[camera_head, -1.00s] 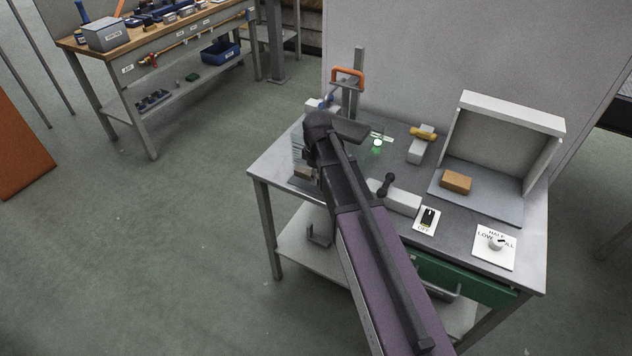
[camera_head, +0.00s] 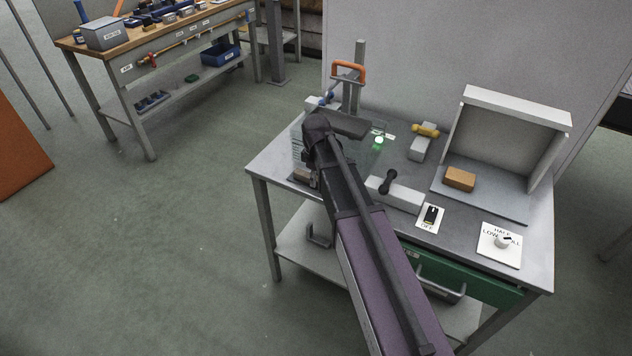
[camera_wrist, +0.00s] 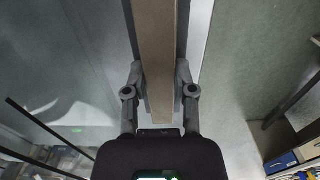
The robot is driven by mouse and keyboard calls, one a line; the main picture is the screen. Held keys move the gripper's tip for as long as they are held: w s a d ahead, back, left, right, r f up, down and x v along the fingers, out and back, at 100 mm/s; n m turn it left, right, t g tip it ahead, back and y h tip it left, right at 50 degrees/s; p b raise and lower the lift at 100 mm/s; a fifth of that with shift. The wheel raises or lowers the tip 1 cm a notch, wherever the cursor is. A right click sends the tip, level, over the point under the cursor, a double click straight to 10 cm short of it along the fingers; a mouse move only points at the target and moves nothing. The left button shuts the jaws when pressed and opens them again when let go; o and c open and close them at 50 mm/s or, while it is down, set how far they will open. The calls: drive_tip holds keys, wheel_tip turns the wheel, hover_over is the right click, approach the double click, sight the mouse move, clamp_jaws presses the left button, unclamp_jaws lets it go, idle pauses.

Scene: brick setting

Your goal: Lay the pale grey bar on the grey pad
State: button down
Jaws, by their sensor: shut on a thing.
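My gripper (camera_wrist: 158,80) is shut on a long bar (camera_wrist: 157,40), one finger on each side of it. The bar looks grey-brown in the wrist view and runs straight away from my gripper. A darker grey strip (camera_wrist: 183,35) shows beneath the bar, close along its sides; it may be the grey pad, and I cannot tell whether the bar touches it. In the head view my arm hides the gripper's fingers; a small brownish end (camera_head: 303,174), perhaps the bar, shows left of the arm at the bench's left edge.
The metal bench (camera_head: 270,160) carries a clear panel, an orange-handled clamp (camera_head: 349,70), a yellow-handled block (camera_head: 424,132), a black-knobbed block (camera_head: 400,194), a switch plate (camera_head: 430,218) and a dial plate (camera_head: 500,245).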

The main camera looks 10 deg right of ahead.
drive_tip(key=shift+f, duration=0.15)
drive_tip(key=shift+c, duration=2.2)
unclamp_jaws()
drive_tip(key=shift+r, duration=0.25)
wheel_tip(320, 180, up, 12)
drive_tip(key=p, duration=1.2)
drive_tip(key=shift+s, duration=0.1)
drive_tip(key=s+d+m, duration=0.3)
drive_tip(key=s+m, duration=0.2)
drive_tip(key=s, duration=0.3)
drive_tip(key=s+d+m, duration=0.4)
drive_tip(key=s+m, duration=0.1)
drive_tip(key=s, duration=0.4)
drive_tip(key=shift+d+m, duration=0.25)
drive_tip(key=shift+m, duration=0.15)
